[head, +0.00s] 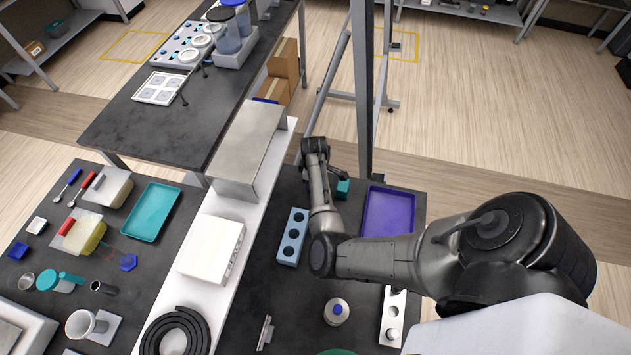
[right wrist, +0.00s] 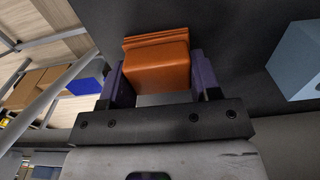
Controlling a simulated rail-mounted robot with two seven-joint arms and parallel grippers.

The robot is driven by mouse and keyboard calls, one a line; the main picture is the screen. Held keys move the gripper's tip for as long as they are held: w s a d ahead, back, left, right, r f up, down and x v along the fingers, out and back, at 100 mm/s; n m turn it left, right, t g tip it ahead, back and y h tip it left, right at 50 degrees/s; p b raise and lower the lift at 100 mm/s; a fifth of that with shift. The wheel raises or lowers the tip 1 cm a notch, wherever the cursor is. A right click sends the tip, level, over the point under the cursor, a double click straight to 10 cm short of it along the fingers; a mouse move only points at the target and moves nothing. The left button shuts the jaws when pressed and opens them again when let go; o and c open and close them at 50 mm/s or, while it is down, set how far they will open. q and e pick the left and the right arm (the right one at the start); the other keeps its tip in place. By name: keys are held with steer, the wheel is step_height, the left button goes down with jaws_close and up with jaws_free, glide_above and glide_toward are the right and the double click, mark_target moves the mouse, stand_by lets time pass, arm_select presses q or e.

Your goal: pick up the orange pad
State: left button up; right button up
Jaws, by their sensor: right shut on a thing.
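The orange pad (right wrist: 156,66) shows in the right wrist view, between the two purple fingers of my right gripper (right wrist: 158,76). The gripper is shut on it, with one finger against each side. The dark bench top lies beyond the pad; I cannot tell whether the pad touches it. In the head view, my right arm reaches across the right-hand bench, and its wrist is near the far end. The pad and the fingertips are hidden there. My left gripper is not in view.
Near my right wrist are a blue block with three holes (head: 292,238), a purple tray (head: 389,212) and a small teal thing (head: 342,188). A lidded jar (head: 337,311) stands nearer. A white shelf (head: 207,208) with a metal box (head: 247,150) borders the bench's left side.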

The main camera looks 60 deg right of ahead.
steer(key=shift+c, duration=1.1)
steer(key=shift+r, duration=0.5)
steer(key=r, duration=0.2)
steer(key=s+r, duration=0.1)
steer(key=shift+d+r, duration=0.15)
steer(key=shift+r, duration=0.2)
steer(key=s+d+r, duration=0.2)
steer(key=s+r, duration=0.4)
steer(key=s, duration=0.4)
steer(key=shift+s+r+p, duration=0.15)
steer(key=shift+s+p, duration=0.1)
steer(key=shift+p, duration=0.2)
